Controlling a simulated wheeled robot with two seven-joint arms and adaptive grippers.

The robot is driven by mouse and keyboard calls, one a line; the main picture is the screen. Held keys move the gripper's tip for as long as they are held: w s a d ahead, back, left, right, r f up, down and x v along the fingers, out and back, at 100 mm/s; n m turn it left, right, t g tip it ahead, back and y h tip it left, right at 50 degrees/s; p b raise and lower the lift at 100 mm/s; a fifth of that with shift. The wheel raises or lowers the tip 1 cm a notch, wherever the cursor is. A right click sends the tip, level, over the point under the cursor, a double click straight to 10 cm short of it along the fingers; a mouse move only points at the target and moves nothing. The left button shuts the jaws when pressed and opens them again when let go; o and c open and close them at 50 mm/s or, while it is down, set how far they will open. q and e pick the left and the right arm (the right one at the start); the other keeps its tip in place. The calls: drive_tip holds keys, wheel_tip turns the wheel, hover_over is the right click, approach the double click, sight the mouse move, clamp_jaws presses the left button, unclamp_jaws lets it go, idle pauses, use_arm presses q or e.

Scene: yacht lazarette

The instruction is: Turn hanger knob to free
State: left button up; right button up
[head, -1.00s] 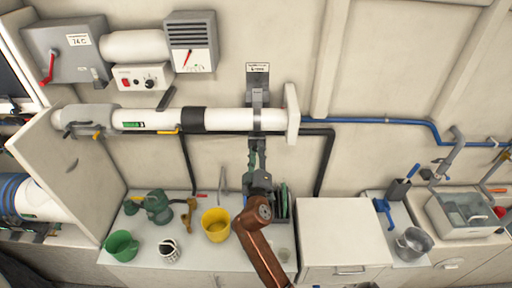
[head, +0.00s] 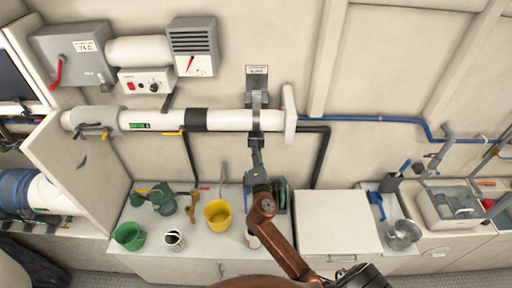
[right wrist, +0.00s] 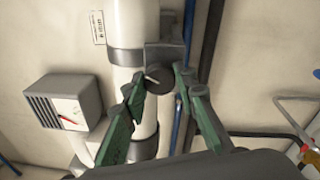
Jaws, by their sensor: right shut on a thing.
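The hanger (head: 257,98) is a grey bracket clamped around the white horizontal pipe (head: 235,120), with a small label plate above it. In the right wrist view its knob (right wrist: 159,81) is a dark round disc with a pale pointer line, on the hanger's grey block (right wrist: 165,54). My right gripper (head: 257,143) reaches up to the hanger's underside from below. In the right wrist view its green fingers (right wrist: 160,84) stand on both sides of the knob, shut on it. The lettering on the label is too small to read. My left gripper is not in view.
A grey heater box (head: 192,48) and switch box (head: 146,81) are on the wall above left. A blue hose (head: 375,119) runs right. On the counter below stand a green mug (head: 129,236), a yellow cup (head: 218,214) and a metal pot (head: 403,235).

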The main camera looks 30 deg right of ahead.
drive_tip(key=n, duration=0.5)
drive_tip(key=shift+n+y, duration=0.3)
drive_tip(key=shift+n, duration=0.1)
idle(0.3)
drive_tip(key=o, duration=1.2)
drive_tip(key=shift+c, duration=0.2)
drive_tip(key=v, duration=1.2)
drive_tip(key=shift+r, duration=0.3)
drive_tip(key=shift+a, duration=0.1)
